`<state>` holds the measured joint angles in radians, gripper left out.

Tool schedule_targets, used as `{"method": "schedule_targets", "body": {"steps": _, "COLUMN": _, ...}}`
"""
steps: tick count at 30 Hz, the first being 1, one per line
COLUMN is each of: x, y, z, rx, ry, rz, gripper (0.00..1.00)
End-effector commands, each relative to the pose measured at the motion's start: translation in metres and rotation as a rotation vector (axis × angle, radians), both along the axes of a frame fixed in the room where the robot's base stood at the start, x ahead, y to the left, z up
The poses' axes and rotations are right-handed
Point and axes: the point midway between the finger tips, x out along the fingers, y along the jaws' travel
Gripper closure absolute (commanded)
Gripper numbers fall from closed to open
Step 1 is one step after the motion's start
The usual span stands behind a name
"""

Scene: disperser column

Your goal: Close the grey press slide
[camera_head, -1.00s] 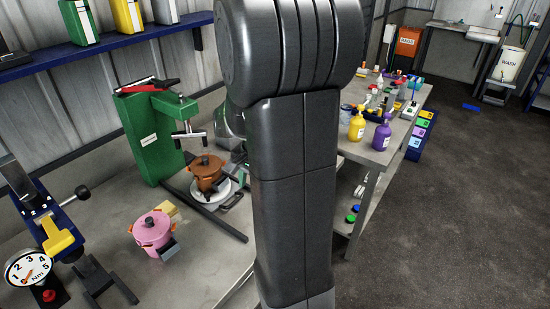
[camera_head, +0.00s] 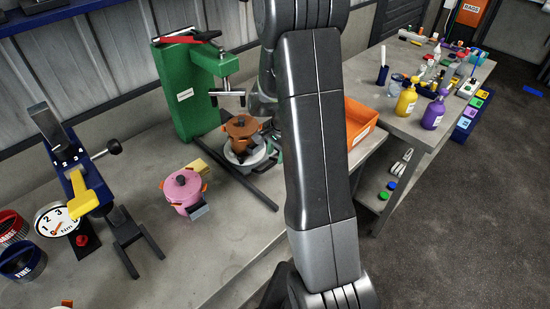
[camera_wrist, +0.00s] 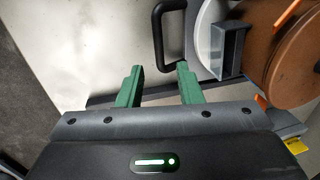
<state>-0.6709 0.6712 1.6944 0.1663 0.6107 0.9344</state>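The green press (camera_head: 188,98) stands on the bench against the wall, with a black clamp head over a brown pot (camera_head: 242,127). The pot sits on a pale round plate (camera_head: 233,157) between dark rails. The wrist view shows a black loop handle (camera_wrist: 161,40) beside a pale plate edge (camera_wrist: 206,38), a grey block (camera_wrist: 229,48) and the brown pot (camera_wrist: 294,58). I take the handle and plate as part of the slide; its travel is unclear. My gripper (camera_wrist: 158,75) is open, its green fingers apart just short of the handle. In the head view my arm hides the gripper.
A pink pot (camera_head: 184,190) stands in front of the press. A blue device with a yellow lever (camera_head: 82,190) and a dial (camera_head: 57,220) are at left. Bare bench lies in the front middle.

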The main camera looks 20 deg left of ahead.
Motion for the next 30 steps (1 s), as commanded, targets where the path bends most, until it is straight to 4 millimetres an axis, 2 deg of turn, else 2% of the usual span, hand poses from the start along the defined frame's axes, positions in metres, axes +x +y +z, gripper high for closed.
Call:
{"method": "schedule_targets", "body": {"steps": 3, "x": 0.001, "y": 0.003, "z": -0.016, "rx": -0.001, "ry": 0.003, "rz": -0.001, "gripper": 0.67}}
{"method": "schedule_targets", "body": {"steps": 9, "x": 0.002, "y": 0.005, "z": -0.03, "rx": 0.0, "ry": 0.001, "rz": -0.001, "gripper": 0.67}}
{"method": "schedule_targets", "body": {"steps": 20, "x": 0.003, "y": 0.006, "z": -0.034, "rx": 0.0, "ry": 0.0, "rz": 0.0, "gripper": 0.67}}
{"method": "schedule_targets", "body": {"steps": 25, "x": 0.003, "y": 0.006, "z": -0.033, "rx": 0.0, "ry": 0.0, "rz": -0.001, "gripper": 1.0}}
{"method": "schedule_targets", "body": {"steps": 30, "x": 0.003, "y": 0.006, "z": -0.033, "rx": 0.0, "ry": 0.0, "rz": 0.0, "gripper": 1.0}}
